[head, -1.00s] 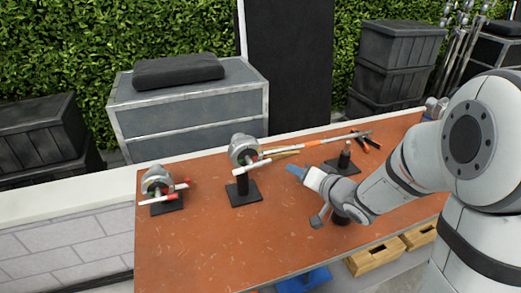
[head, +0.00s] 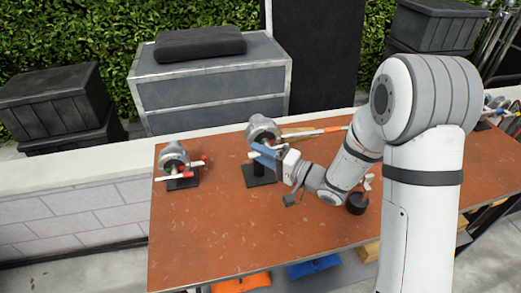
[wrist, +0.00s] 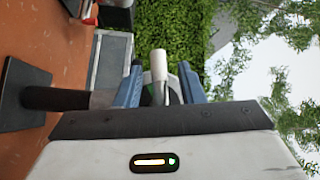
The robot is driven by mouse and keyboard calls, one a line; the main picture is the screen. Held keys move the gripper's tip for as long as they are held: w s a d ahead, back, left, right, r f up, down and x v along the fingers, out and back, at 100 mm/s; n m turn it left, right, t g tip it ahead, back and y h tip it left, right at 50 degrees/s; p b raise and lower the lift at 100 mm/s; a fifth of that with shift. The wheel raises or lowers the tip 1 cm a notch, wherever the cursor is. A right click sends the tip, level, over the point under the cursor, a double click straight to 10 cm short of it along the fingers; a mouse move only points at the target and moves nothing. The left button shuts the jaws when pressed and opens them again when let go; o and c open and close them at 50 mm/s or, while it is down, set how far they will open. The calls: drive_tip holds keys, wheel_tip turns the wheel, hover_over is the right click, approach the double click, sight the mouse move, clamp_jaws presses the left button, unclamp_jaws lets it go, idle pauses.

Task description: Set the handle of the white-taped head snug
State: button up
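A grip head (head: 263,129) of grey metal stands on a black post with a square base (head: 260,180) on the orange table. Its pale handle (wrist: 158,68) shows in the wrist view between my two blue fingers. My gripper (head: 265,152) is at this head, in front of its handle. In the wrist view my gripper (wrist: 161,88) is open, with gaps between the handle and both fingers. The fingers and palm hide much of the head. Another grip head (head: 174,157) with a red-tipped white handle stands at the left; I cannot tell tape colours clearly.
The table (head: 215,240) is bare at its front left. Rods with orange parts (head: 318,131) lie along the back. A black round piece (head: 357,203) with a red part stands near my forearm. A grey case (head: 210,85) stands behind the table.

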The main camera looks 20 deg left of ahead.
drive_tip(key=shift+w+a, duration=0.15)
drive_tip(key=shift+a, duration=0.15)
drive_tip(key=shift+c, duration=0.5)
